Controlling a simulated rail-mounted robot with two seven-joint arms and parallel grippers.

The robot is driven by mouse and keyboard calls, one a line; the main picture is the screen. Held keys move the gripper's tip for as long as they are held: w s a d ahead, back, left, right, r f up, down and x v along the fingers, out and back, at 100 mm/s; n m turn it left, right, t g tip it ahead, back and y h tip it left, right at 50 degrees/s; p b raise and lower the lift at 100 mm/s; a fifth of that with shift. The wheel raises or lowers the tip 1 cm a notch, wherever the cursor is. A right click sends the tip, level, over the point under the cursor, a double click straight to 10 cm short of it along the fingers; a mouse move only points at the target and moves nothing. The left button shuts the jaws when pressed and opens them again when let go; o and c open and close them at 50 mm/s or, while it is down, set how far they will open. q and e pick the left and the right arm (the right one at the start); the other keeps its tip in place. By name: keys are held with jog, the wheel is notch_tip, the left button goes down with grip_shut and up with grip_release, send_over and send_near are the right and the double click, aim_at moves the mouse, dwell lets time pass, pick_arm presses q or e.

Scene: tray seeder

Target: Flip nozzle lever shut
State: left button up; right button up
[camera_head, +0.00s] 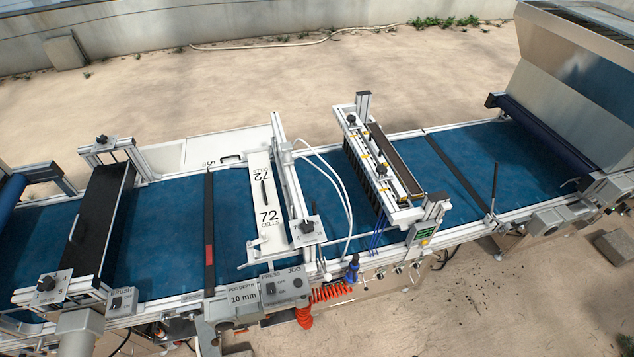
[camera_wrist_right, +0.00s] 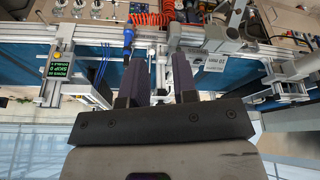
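The nozzle bar (camera_head: 375,160), a row with yellow fittings, spans the blue belt right of centre in the head view. A thin upright lever with a dark grip (camera_head: 494,180) stands at the belt's near edge, further right. I cannot tell for sure which part is the nozzle lever, or its setting. My right gripper (camera_wrist_right: 159,58) shows only in the right wrist view. Its two dark fingers are apart with nothing seen between them. A blue hand nozzle (camera_wrist_right: 128,38) appears just beyond its left-hand finger; it also hangs at the near rail in the head view (camera_head: 352,271). My left gripper is not visible.
A green display (camera_head: 423,233) stands at the nozzle bar's near end. An orange coiled hose (camera_head: 330,292) hangs below the rail beside the press control box (camera_head: 285,284). The white 72-cell plate (camera_head: 265,205) crosses the belt. A metal hopper (camera_head: 575,75) rises at the right.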

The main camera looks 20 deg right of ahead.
jog(key=shift+o, duration=0.7)
jog(key=shift+w+f, duration=0.1)
jog(key=shift+f, duration=0.15)
jog(key=shift+o, duration=0.3)
jog(key=w+f+n+t+b, duration=0.1)
jog(key=w+f+t+b, duration=0.1)
jog(key=w+f+b, duration=0.5)
jog(key=b, duration=0.5)
jog(key=shift+w+d+f+b, duration=0.25)
jog(key=shift+w+f+b, duration=0.05)
jog(key=shift+w+f, duration=0.1)
jog(key=n+t+h+b, duration=0.9)
jog(key=n+t+b, duration=0.1)
jog(key=n+b, duration=0.85)
send_near(354, 279)
jog(key=shift+m, duration=0.45)
jog(key=x, duration=0.3)
jog(key=b+x, duration=0.1)
jog(key=x, duration=0.5)
jog(key=shift+w+d+f+b, duration=0.15)
jog(key=shift+d+f+b, duration=0.05)
jog(key=shift+f+b, duration=0.1)
jog(key=shift+w+d, duration=0.25)
jog(key=shift+w, duration=0.2)
jog(key=shift+w+d, duration=0.1)
